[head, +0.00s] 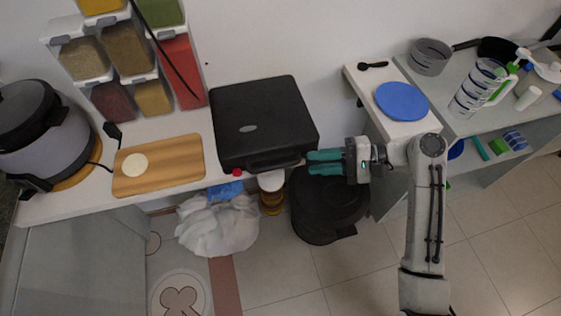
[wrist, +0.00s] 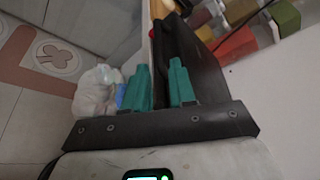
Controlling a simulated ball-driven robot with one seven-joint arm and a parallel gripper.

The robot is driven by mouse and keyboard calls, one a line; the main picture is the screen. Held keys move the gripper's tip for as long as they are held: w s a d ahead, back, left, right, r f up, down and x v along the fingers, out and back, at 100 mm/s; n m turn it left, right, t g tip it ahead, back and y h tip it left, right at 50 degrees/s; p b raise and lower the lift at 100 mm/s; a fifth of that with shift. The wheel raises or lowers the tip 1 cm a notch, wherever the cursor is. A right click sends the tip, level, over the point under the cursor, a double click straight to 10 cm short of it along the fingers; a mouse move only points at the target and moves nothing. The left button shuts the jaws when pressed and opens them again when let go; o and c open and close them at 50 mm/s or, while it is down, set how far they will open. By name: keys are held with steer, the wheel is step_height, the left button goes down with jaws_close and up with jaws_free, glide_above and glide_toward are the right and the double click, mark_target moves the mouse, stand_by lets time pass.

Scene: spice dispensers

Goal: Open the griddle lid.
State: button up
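The black griddle (head: 258,103) sits on the white counter with its lid down. Its front handle (head: 272,163) runs along the front edge, with a small red knob (head: 237,172) at the left below it. In the wrist view the dark griddle (wrist: 208,72) rises beyond and right of the fingers. My gripper (head: 308,162) is at the griddle's front right corner, pointing left along its front. Whether a finger touches the griddle cannot be told.
A wooden board (head: 180,165) with a pale disc lies left of the griddle. Spice dispensers (head: 125,50) hang on the wall. A black bin (head: 325,212) stands on the floor below my gripper. A side counter with a blue plate (head: 402,101) is to the right.

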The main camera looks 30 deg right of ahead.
mark_target(288, 164)
steer(key=p+x, duration=0.1)
steer(key=x, duration=0.8)
steer(key=shift+w+a+f, duration=0.1)
steer(key=shift+a, duration=0.05)
steer(key=shift+c, duration=0.5)
jaws_close()
